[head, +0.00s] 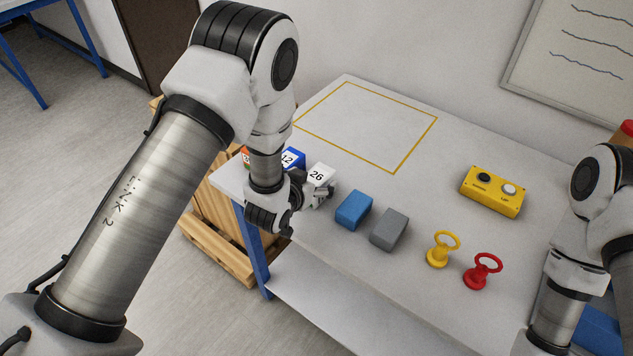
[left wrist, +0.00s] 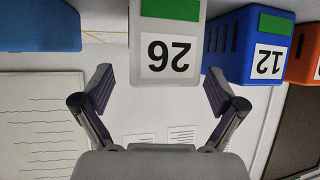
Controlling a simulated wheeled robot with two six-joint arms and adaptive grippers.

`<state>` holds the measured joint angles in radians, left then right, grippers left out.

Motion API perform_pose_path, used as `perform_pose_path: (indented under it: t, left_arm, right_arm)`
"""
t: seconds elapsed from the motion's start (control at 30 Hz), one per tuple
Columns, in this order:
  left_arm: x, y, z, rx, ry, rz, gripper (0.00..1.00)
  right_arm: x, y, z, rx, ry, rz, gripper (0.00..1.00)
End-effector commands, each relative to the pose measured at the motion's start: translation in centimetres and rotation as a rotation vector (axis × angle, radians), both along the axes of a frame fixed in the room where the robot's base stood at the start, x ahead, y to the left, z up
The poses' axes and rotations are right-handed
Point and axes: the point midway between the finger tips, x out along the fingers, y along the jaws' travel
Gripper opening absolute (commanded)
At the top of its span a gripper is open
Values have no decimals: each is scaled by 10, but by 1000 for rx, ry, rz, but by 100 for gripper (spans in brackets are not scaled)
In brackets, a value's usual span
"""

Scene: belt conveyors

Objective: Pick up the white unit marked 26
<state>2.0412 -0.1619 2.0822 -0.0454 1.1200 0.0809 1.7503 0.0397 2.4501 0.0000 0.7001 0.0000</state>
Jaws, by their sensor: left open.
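The white unit marked 26 (head: 319,176) stands on the table near its left front edge, partly hidden behind my left gripper (head: 310,190) in the head view. In the left wrist view, the white unit (left wrist: 167,20) appears upside down at the top centre, with a green patch above its 26 label. My left gripper (left wrist: 158,85) is open, with its fingers spread to either side of the unit's line and nothing between the tips. I cannot tell how far the tips are from the unit. My right arm shows at the right edge, its gripper out of frame.
A blue unit marked 12 (head: 291,158) and an orange unit (head: 246,156) stand close beside it. A blue block (head: 353,210), grey block (head: 389,230), yellow ring (head: 440,249), red ring (head: 482,271) and yellow button box (head: 492,192) lie rightward. The yellow-outlined area (head: 394,172) is empty.

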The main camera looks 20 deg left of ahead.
Motion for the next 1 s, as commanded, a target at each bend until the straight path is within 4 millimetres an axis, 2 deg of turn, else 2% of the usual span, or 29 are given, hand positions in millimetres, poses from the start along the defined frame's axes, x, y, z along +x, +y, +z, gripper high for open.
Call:
perform_pose_path:
  t: [0.1, 0.27, 0.3, 0.37, 0.73, 1.0]
  left_arm:
    - [0, 0, -1, 0, 0, 0, 95]
    - [-1, 0, 0, 0, 1, 0, 39]
    - [-1, 0, -1, 0, 1, 0, 25]
    - [-1, 0, -1, 0, 1, 0, 7]
    - [-1, 0, 3, 0, 1, 0, 7]
    - [-1, 0, 33, 0, 0, -1, 7]
  right_arm:
    - [0, 0, -1, 0, 0, 0, 40]
    - [0, 0, -1, 0, 0, 0, 40]
    - [0, 0, -1, 0, 0, 0, 40]
    - [0, 0, -1, 0, 0, 0, 40]
    - [0, 0, 2, 0, 0, 0, 40]
    - [0, 0, 25, 0, 0, 0, 40]
